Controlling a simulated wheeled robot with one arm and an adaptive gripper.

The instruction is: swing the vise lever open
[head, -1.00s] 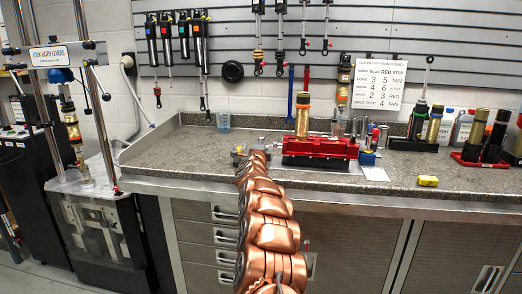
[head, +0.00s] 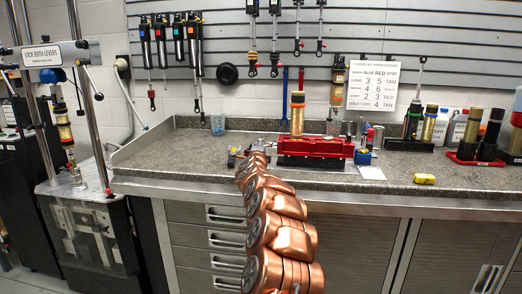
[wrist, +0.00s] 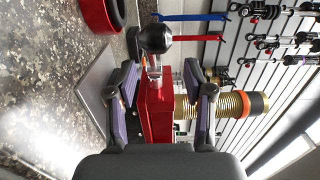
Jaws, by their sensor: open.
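The red vise (head: 315,147) sits on the bench and holds an upright gold shock body (head: 297,115). In the wrist view, the picture is turned on its side and the red vise (wrist: 155,112) lies between and beyond my fingers. The vise lever (wrist: 154,62) shows there as a short metal shaft with a black ball knob (wrist: 156,38). My gripper (wrist: 161,76) is open, with one finger on each side of the lever's line. I cannot tell whether either finger touches it. In the head view my gripper (head: 238,155) is small and partly hidden by my arm, left of the vise.
A blue cup (head: 218,124) stands at the back of the bench. More shocks stand in a red tray (head: 476,161). The bench top (head: 165,155) is clear at the left.

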